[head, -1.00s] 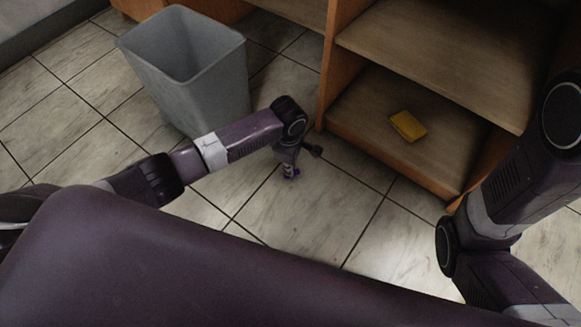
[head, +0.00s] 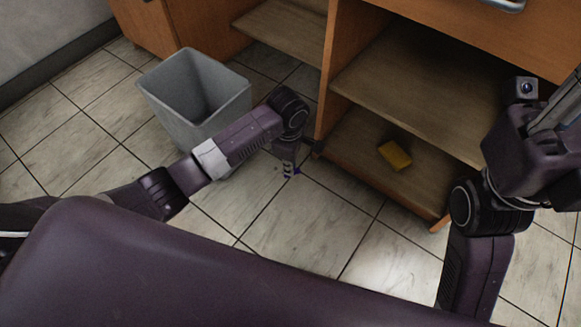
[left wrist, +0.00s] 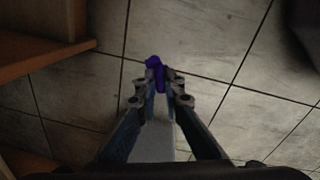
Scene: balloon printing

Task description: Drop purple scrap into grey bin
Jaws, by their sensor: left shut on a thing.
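The purple scrap (left wrist: 157,74) is pinched between the fingertips of my left gripper (left wrist: 160,88) in the left wrist view. In the head view my left gripper (head: 289,170) points down above the tiled floor, with a small bit of purple (head: 289,175) at its tip. The grey bin (head: 222,108) stands upright on the floor, left of and beyond the gripper, its top open. My left forearm covers part of the bin's lower front. My right gripper (head: 566,112) is partly visible at the right edge; its fingertips are not clear.
An orange-brown wooden shelf unit (head: 338,62) stands right of the left gripper. A yellow sponge-like block (head: 395,156) lies on its lowest shelf. A metal object (head: 503,3) shows at the top edge. The tiled floor left of the bin is clear.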

